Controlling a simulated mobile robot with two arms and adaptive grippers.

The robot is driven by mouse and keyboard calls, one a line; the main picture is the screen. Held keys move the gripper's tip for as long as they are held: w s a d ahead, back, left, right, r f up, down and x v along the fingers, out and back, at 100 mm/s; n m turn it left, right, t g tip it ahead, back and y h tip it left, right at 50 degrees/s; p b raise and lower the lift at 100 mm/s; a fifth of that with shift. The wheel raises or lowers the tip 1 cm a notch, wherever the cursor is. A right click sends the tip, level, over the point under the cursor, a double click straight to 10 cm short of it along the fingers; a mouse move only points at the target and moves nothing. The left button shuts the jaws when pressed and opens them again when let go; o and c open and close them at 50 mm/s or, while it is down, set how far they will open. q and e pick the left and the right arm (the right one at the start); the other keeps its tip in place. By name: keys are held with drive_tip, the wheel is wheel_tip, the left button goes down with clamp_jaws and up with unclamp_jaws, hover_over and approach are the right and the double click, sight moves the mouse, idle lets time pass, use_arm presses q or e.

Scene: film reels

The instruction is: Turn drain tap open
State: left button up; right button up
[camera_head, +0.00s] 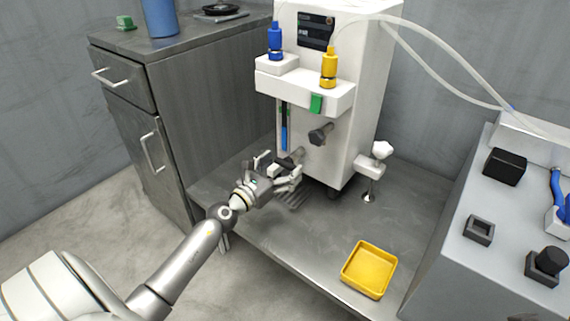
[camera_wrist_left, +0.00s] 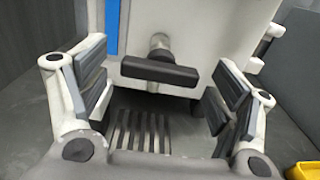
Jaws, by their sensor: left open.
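The drain tap is a black bar handle (camera_wrist_left: 160,70) on a short metal stem, low on the front of the white machine (camera_head: 345,110). In the left wrist view the bar lies about level, with a slotted drain grate (camera_wrist_left: 140,130) below it. In the head view the tap (camera_head: 297,155) is partly hidden by my gripper. My left gripper (camera_head: 280,166) is open in front of the tap. In the left wrist view its fingers (camera_wrist_left: 161,88) stand on either side of the bar, with gaps showing between the pads and the bar ends. My right gripper is not in view.
A dark knob (camera_head: 320,134) sits above the tap. Blue (camera_head: 275,42) and yellow (camera_head: 329,68) bottles stand on the machine's ledge. A white-topped fitting (camera_head: 381,150) is to the right. A yellow tray (camera_head: 369,269) lies on the low shelf. A grey cabinet (camera_head: 205,110) borders the left.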

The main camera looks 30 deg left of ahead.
use_arm(q)
drive_tip(key=shift+w, duration=0.8)
drive_tip(key=c, duration=1)
